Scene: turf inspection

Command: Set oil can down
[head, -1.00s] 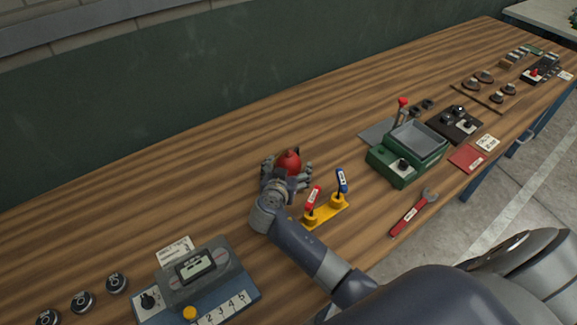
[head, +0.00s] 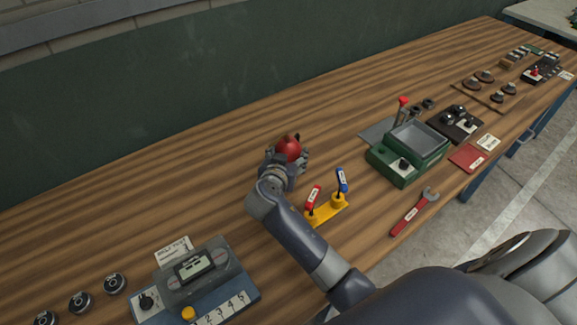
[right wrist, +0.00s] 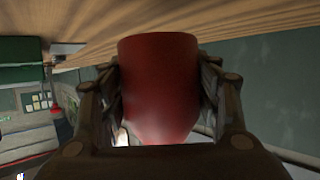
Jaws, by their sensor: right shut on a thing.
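The red oil can (head: 288,148) is in my right gripper (head: 286,160), over the wooden workbench behind the yellow stand. In the right wrist view the can (right wrist: 158,85) fills the middle, with the fingers of my right gripper (right wrist: 160,95) closed on both its sides. The wood of the bench (right wrist: 230,25) shows close to the can's broad end. I cannot tell whether the can touches the bench. My left gripper is not in view.
A yellow stand (head: 326,213) with a red and a blue handle is just in front of my right gripper. A green tray machine (head: 408,155) and a red wrench (head: 415,212) lie to the right. A grey gauge box (head: 200,272) is front left. Bare wood lies left and behind.

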